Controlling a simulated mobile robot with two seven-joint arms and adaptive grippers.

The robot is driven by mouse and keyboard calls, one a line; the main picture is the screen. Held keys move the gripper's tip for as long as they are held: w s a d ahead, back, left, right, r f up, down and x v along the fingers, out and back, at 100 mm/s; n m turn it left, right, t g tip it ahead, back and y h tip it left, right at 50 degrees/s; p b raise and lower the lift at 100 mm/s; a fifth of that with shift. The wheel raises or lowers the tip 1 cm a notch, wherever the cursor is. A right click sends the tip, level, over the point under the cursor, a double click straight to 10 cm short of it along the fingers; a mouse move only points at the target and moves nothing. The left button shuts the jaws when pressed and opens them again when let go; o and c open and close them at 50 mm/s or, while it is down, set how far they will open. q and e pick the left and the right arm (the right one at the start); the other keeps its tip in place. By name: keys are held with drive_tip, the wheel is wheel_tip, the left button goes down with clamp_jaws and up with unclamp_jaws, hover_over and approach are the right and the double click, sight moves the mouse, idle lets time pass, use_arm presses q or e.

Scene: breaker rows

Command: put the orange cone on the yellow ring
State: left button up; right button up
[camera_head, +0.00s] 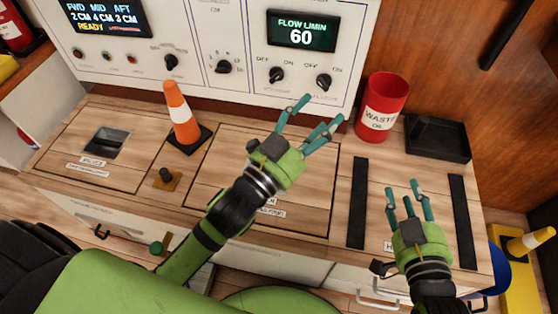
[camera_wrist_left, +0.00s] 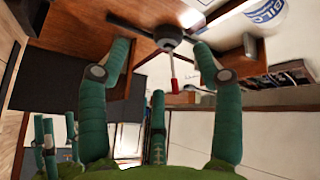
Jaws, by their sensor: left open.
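The orange cone (camera_head: 182,112), with a white band and a dark square base, stands upright on the wooden bench top, left of my left gripper. My left gripper (camera_head: 316,113) is open and empty, over the bench in front of the control panel, well apart from the cone. In the left wrist view its open fingers (camera_wrist_left: 158,62) have nothing between them. My right gripper (camera_head: 408,192) is open and empty above the right part of the bench, between two black strips. I cannot make out a yellow ring in either view.
A red waste oil bin (camera_head: 382,107) and a black tray (camera_head: 438,138) stand at the back right. A small knob on a brass-coloured plate (camera_head: 166,180) is in front of the cone. Another cone (camera_head: 530,240) is by a yellow block at far right. The panel (camera_head: 225,40) bounds the back.

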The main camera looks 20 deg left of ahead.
use_arm(q)
drive_tip(key=s+a+f+n+g+y, duration=0.3)
drive_tip(key=s+a+f+n+y, duration=0.1)
drive_tip(key=f+n, duration=0.3)
drive_tip(key=shift+s+a+f+n+g, duration=0.3)
drive_tip(key=shift+s+a+f, duration=0.3)
drive_tip(key=shift+f, duration=0.35)
